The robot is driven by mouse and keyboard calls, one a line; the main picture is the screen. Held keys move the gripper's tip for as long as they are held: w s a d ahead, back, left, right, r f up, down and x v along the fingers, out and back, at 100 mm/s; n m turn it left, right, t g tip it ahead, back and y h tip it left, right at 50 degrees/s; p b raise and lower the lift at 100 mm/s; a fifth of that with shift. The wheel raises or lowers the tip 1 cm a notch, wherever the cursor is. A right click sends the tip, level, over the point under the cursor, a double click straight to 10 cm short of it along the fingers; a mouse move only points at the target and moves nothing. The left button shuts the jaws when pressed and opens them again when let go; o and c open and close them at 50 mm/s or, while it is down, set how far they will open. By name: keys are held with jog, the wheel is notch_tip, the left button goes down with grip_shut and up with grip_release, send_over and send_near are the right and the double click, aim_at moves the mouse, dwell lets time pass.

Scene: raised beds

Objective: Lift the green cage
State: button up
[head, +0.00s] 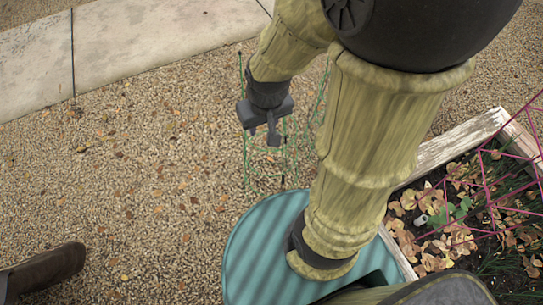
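A green wire cage (284,150) stands on the gravel near the middle of the head view. Its thin upright wires show on both sides of my gripper, and part of it is hidden behind my gripper and arm. My gripper (272,138) is dark grey and points down at the cage, overlapping it in the picture. Whether the fingers touch a wire, and whether they are open or shut, cannot be made out.
A wood-edged raised bed (453,146) with leaves, plants and a magenta wire cage (487,190) lies at right. A brown shoe-like thing (48,270) lies at lower left. A concrete path (130,45) runs along the upper left. The gravel (130,180) at left is clear.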

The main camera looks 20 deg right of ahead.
jog(key=w+a+f+n+h+b, duration=0.1)
jog(key=w+f+n+h+b, duration=0.2)
jog(key=f+b, duration=1.2)
jog(key=w+a+f+n+h+b, duration=0.1)
jog(key=w+f+n+h+b, duration=0.3)
jog(key=f, duration=2.6)
jog(key=w+a+f+n+h+b, duration=0.2)
jog(key=f+n+h+b, duration=0.9)
jog(key=f+b, duration=1.2)
jog(key=w+n+b, duration=0.2)
jog(key=b, duration=0.3)
jog(key=shift+f+g, duration=0.3)
jog(key=shift+f, duration=0.05)
jog(key=w+d+b, duration=0.1)
jog(key=d+b, duration=0.4)
jog(key=d, duration=0.7)
jog(key=shift+d, duration=0.15)
